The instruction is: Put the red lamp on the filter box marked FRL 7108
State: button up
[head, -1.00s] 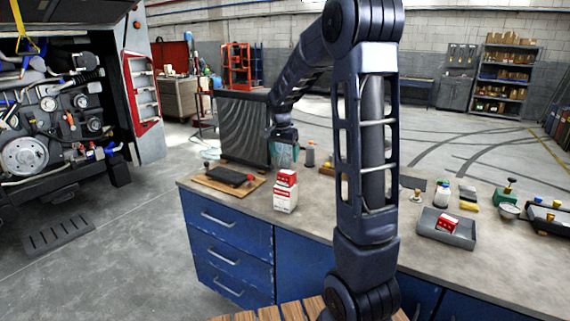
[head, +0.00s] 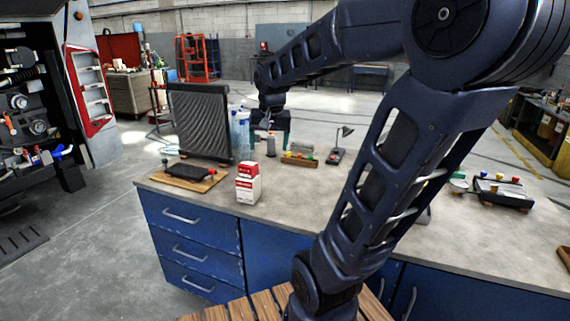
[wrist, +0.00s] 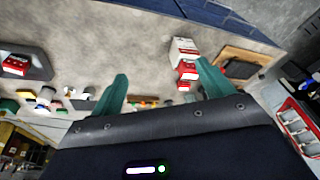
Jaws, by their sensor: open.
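A red block with a white band (head: 248,168), perhaps the red lamp, sits on a white box with red print (head: 248,190) near the bench's front edge. The box's marking is too small to read. In the wrist view the red block (wrist: 187,72) and white box (wrist: 183,48) appear near the right fingertip. My gripper (head: 270,138) is behind and right of this stack, apart from it. Its teal fingers are spread and empty in the wrist view (wrist: 162,70). Another red and white item (wrist: 15,65) lies in a grey tray (wrist: 38,62).
A dark radiator (head: 203,122) and a wooden board with a black part (head: 183,177) stand left of the stack. A clear bottle (head: 240,132), a grey cylinder (head: 271,145), a tray of coloured pieces (head: 300,159) and a small desk lamp (head: 338,145) are near my gripper.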

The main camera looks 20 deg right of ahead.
jog(key=s+f+n+t, duration=0.1)
jog(key=s+n, duration=0.2)
jog(key=s, duration=0.9)
jog(key=shift+d+f, duration=0.2)
jog(key=shift+f, duration=0.2)
dwell(0.5)
